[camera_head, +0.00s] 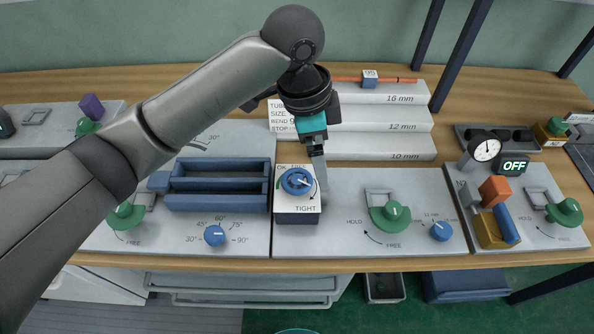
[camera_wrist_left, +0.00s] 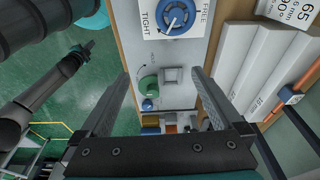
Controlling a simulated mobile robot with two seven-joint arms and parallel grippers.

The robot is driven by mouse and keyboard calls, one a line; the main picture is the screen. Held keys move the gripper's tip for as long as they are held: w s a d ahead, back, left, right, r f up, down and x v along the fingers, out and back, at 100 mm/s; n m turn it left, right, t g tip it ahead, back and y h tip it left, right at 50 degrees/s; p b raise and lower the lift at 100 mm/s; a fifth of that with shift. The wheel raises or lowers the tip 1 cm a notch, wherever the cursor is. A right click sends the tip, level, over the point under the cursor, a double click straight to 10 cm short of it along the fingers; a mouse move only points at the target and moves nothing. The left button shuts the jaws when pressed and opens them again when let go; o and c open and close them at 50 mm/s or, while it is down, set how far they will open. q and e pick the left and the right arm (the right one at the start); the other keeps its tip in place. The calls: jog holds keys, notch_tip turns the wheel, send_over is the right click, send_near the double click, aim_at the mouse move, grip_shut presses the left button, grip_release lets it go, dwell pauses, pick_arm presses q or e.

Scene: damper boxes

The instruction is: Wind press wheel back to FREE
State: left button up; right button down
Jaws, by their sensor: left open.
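The blue press wheel (camera_head: 297,181) sits on a white-topped block marked OK, FREE and TIGHT. FREE is at the far edge and TIGHT at the near edge. Its white pointer line leans right and slightly toward the near side. The wheel also shows at the top of the left wrist view (camera_wrist_left: 180,14), partly cut off. My left gripper (camera_head: 319,190) points down at the right side of the block, beside the wheel. Its fingers (camera_wrist_left: 160,78) are spread with nothing between them. A dark arm tip, apparently my right gripper (camera_wrist_left: 87,47), shows at the left of the wrist view; its jaws are unclear.
A blue channelled fixture (camera_head: 218,185) and a blue angle knob (camera_head: 214,236) lie left of the wheel. A green HOLD/FREE knob (camera_head: 391,213) stands to the right. White steps (camera_head: 385,118) rise behind with a copper tube on top.

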aim_at(297, 179)
pick_arm(q)
jog(key=w+a+r+m+y, duration=0.1)
jog(key=w+a+r+y, duration=0.15)
jog(key=a+r, duration=0.2)
jog(key=f+b, duration=0.1)
jog(key=f, duration=0.4)
jog(key=f+b, duration=0.1)
jog(key=f, duration=0.8)
jog(key=shift+w+d+f+b, duration=0.3)
jog(key=shift+b, duration=0.1)
jog(key=shift+c, duration=0.2)
